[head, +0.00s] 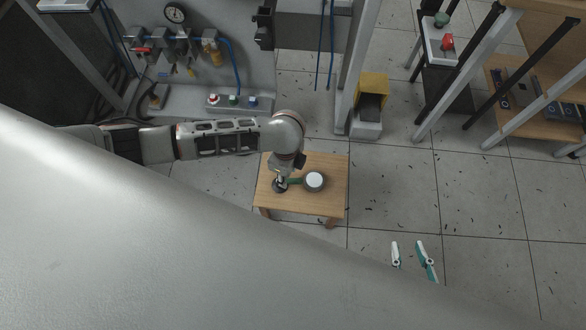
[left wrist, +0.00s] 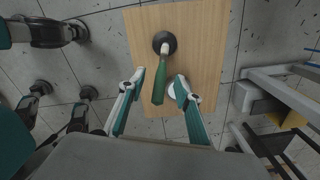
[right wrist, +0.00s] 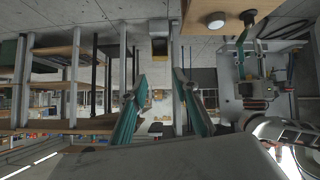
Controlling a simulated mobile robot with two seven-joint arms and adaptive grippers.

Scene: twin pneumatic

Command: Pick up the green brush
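The green brush (left wrist: 161,85) stands in a dark round base on a small wooden table (left wrist: 205,60), its handle leaning towards the camera in the left wrist view. It also shows in the head view (head: 296,181), beside a round grey-and-white item (head: 315,181). My left gripper (left wrist: 159,78) is open. Its fingertips lie either side of the handle in the left wrist view, with gaps; their height relative to it is unclear. In the head view my left wrist hides most of that gripper. My right gripper (head: 407,244) is open and empty, over the floor right of the table.
A pneumatic panel with a gauge (head: 174,13) and a button box (head: 232,100) stands behind my left arm. A yellow-and-grey bin (head: 371,95) is beyond the table. Shelves (head: 530,100) stand at the far right. The floor right of the table is largely clear.

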